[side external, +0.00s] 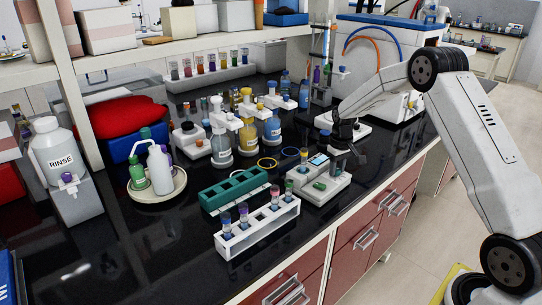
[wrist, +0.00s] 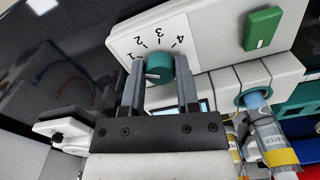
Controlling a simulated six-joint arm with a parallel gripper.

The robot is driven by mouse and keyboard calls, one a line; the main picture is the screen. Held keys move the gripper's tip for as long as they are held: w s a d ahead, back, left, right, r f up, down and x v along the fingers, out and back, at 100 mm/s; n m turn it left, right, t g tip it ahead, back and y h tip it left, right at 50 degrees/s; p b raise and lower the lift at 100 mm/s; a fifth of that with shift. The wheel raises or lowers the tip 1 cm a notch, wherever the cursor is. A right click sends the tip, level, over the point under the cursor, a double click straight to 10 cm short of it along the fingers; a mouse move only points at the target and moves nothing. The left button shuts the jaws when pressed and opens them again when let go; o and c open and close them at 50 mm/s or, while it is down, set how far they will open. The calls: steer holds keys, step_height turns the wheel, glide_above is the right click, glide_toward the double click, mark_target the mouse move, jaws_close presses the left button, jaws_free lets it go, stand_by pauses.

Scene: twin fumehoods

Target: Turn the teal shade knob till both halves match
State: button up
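The teal shade knob (wrist: 160,68) sits on a white dial plate (wrist: 140,42) marked 1 to 4, in the wrist view. Its white pointer mark faces the left, near the 1 side. My gripper (wrist: 160,82) has one finger on each side of the knob, with little or no gap; I cannot tell whether they press on it. In the side view my gripper (side external: 347,150) is down at the right end of the white device (side external: 318,190) and hides the knob. A small blue screen (side external: 318,160) shows on the device, too small to read whether its halves match.
A green button (wrist: 263,30) is on the device. A vial with a yellow band (wrist: 268,130) stands close by. A white rack of tubes (side external: 258,228) and a green rack (side external: 235,190) stand to the left. Bottles (side external: 248,137) stand behind. The counter's front edge is near.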

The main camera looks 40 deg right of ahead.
steer(key=shift+m, duration=0.4)
jaws_close()
steer(key=m, duration=0.6)
steer(key=shift+m, duration=0.4)
steer(key=m, duration=0.4)
steer(key=shift+a, duration=0.1)
steer(key=shift+w+m, duration=0.1)
steer(key=shift+m, duration=2)
steer(key=o, duration=1)
jaws_free()
